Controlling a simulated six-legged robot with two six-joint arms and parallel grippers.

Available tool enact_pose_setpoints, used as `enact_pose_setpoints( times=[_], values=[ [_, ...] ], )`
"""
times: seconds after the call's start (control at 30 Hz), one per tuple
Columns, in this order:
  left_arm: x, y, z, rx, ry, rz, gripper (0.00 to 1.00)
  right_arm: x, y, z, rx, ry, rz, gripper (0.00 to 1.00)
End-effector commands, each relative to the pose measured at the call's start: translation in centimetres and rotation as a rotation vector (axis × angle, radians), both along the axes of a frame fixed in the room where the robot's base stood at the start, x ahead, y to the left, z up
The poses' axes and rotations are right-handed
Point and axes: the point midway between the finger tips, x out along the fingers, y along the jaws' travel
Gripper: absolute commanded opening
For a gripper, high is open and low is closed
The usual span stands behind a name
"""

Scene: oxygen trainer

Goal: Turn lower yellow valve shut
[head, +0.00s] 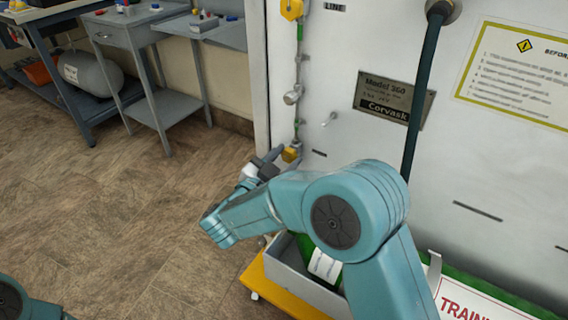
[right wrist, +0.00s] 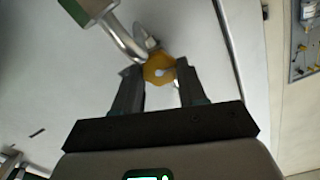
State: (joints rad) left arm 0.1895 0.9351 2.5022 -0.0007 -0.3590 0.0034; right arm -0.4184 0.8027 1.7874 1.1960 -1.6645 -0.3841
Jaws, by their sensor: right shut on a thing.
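The lower yellow valve (head: 290,154) sits on the pipe at the left edge of the white panel in the head view. In the right wrist view the yellow valve (right wrist: 158,68) lies between my two dark fingertips. My right gripper (head: 279,156) is shut on it, reaching in from the left; the gripper also shows in the right wrist view (right wrist: 157,73). My arm partly covers the area below the valve. My left gripper is out of view; only a bit of my left arm shows at the bottom left.
An upper yellow valve (head: 291,9) is higher on the same pipe. A silver fitting (head: 293,97) sits between them. A yellow cart with a grey bin (head: 290,270) stands below my right arm. Grey side tables (head: 130,38) stand at the back left; the floor before them is clear.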

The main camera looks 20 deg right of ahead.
Motion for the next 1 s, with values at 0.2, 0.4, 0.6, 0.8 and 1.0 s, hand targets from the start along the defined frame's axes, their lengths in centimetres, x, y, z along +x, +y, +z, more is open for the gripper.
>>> enact_pose_setpoints(
  times=[0.2,0.4,0.6,0.8,1.0],
  values=[
    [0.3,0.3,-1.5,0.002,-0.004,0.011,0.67,0.1,-0.2,-0.3,0.094,-0.118,0.0,0.11],
    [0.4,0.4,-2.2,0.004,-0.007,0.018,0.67,0.1,-0.2,-0.2,0.154,-0.194,-0.001,0.11],
    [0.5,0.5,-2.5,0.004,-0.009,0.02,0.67,0.1,-0.2,-0.1,0.185,-0.235,0.0,0.11],
    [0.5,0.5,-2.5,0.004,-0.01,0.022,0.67,0.1,-0.2,0.0,0.193,-0.245,0.0,0.11],
    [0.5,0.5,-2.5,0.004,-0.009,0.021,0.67,0.1,-0.2,0.0,0.192,-0.246,0.0,0.11]
  ],
)
